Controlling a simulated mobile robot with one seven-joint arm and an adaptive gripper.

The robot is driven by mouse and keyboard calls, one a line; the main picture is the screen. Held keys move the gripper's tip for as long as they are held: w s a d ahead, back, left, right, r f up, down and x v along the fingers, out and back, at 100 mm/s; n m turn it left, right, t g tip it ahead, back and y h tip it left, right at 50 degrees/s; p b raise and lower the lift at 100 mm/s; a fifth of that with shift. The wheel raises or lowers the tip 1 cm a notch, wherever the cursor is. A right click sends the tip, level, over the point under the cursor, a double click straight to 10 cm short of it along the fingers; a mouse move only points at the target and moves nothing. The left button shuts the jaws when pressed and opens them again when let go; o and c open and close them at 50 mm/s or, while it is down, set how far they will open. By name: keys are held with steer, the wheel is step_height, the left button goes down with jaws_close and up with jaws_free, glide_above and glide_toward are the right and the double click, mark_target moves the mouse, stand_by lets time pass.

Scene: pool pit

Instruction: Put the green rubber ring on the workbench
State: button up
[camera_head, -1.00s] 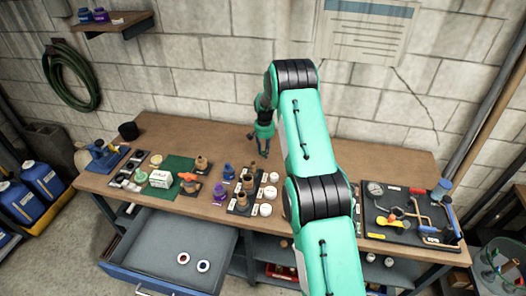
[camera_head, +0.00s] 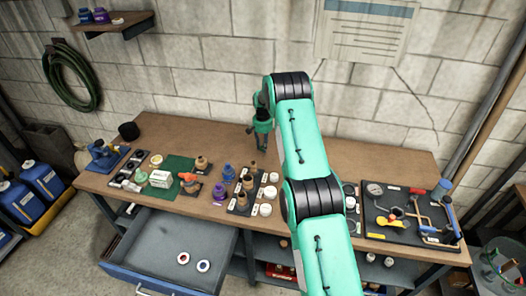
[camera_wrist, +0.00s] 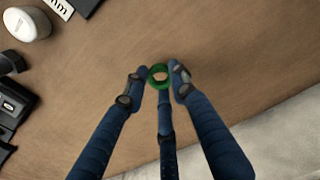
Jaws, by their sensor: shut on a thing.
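The green rubber ring (camera_wrist: 159,77) shows in the wrist view between the fingertips of my gripper (camera_wrist: 158,84). My gripper is shut on it, with fingers touching it from the sides. Behind the ring lies the bare brown top of the workbench (camera_wrist: 110,75); I cannot tell whether the ring touches it. In the head view my gripper (camera_head: 258,143) points down over the back middle part of the workbench (camera_head: 330,150), near the wall. The ring is too small to make out there.
Several bottles and white-lidded jars (camera_head: 265,209) stand in front of my gripper. A dark tool board (camera_head: 405,225) lies at the right. An open drawer (camera_head: 175,250) holds two small rings. The bench's back strip is mostly clear. A black cup (camera_head: 129,131) stands at the left.

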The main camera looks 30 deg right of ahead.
mark_target(263, 154)
steer(key=shift+f, duration=1.65)
steer(key=shift+f, duration=0.2)
steer(key=o, duration=0.8)
steer(key=shift+r, duration=0.15)
step_height(263, 154, up, 12)
steer(key=shift+s+a+r, duration=0.1)
